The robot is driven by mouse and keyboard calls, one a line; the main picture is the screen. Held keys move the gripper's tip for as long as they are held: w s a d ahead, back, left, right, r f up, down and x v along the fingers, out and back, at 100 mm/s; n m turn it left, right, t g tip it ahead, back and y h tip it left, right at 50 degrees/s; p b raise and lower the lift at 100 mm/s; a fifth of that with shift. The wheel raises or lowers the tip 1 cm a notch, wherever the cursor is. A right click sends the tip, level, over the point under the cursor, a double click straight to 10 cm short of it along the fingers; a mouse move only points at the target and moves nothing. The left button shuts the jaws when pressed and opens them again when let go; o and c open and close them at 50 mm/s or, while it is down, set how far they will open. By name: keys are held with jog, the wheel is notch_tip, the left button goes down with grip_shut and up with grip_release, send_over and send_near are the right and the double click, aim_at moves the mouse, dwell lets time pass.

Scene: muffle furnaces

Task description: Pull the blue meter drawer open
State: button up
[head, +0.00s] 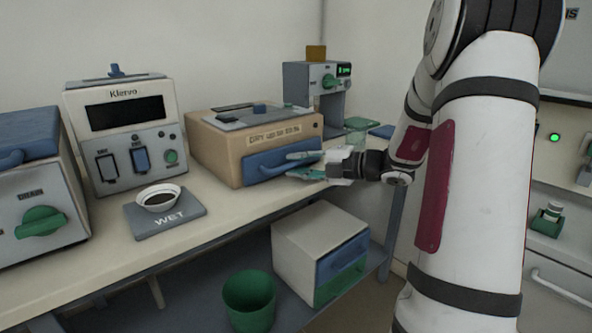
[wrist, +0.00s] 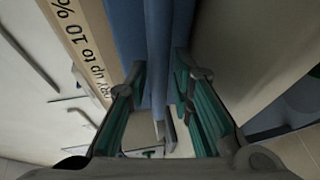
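The tan meter (head: 226,144) stands on the bench with a blue drawer (head: 262,168) in its front. The drawer looks closed. Its blue handle bar (wrist: 157,40) runs between my fingers in the wrist view. My gripper (head: 303,164) is at the right part of the drawer front, with its green-padded fingers apart, one above and one below the handle. It also shows in the wrist view (wrist: 158,78), with a finger on each side of the bar and small gaps visible. The fingers partly hide the handle's right end in the head view.
Left of the meter stand a grey Klervo unit (head: 123,133) and a bowl (head: 160,198) on a grey WET pad (head: 186,216). A dispenser (head: 318,90) stands behind. Below are a white drawer box (head: 300,243) and a green bin (head: 249,297).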

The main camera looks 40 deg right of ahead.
jog(key=shift+w+a, duration=0.15)
jog(key=shift+w, duration=0.2)
grip_shut()
jog(key=shift+s, duration=0.1)
